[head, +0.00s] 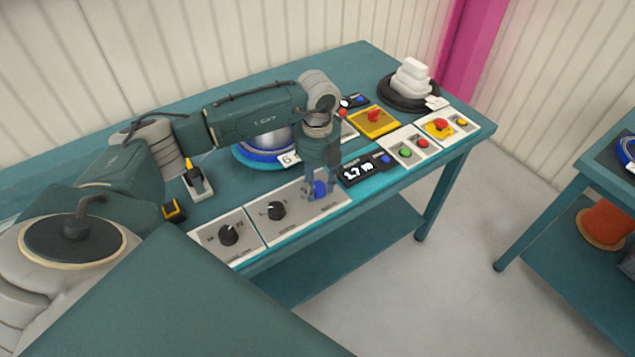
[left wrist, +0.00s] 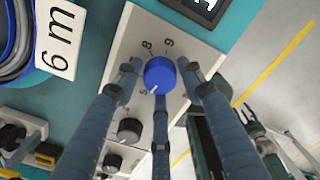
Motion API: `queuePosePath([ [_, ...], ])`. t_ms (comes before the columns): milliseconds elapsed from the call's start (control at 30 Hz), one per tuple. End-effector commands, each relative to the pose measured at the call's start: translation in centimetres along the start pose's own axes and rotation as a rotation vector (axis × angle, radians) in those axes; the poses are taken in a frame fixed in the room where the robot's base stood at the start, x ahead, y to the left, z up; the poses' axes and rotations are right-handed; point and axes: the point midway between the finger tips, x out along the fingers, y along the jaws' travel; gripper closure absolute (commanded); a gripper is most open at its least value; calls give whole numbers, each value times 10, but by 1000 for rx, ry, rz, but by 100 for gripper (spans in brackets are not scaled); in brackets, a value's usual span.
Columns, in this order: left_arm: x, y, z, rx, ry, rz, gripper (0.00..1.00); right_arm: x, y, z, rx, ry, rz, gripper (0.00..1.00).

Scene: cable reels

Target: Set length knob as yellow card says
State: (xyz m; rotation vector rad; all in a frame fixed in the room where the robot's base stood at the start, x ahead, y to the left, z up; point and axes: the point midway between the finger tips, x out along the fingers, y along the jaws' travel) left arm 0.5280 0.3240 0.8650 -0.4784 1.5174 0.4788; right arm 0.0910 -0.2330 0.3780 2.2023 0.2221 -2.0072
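The blue length knob (head: 320,189) sits on a pale panel (head: 335,203) at the table's front edge. In the left wrist view, the knob (left wrist: 160,75) has its white pointer line toward the lower left, near a 5 mark; other numerals curve above it. My left gripper (head: 319,192) points down over the knob. Its fingers (left wrist: 160,72) stand around the knob, apart, with small gaps visible at both sides. My right gripper is out of view.
Two black knobs (head: 228,235) (head: 277,210) sit left of the blue one. A display (head: 362,172) lies right of it. Behind are a blue reel (head: 256,152) and a yellow plate (head: 385,127) with a red switch.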

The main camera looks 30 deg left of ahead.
Motion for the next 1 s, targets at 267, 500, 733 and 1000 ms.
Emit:
queuePosePath([
  [267,0,0,0,2,0,-1,95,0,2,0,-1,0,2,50],
  [500,0,0,1,56,-1,-1,95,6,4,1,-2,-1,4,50],
  [733,1,0,1,203,-4,-1,95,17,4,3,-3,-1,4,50],
  [1000,1,0,2,420,-4,-1,95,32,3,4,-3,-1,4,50],
])
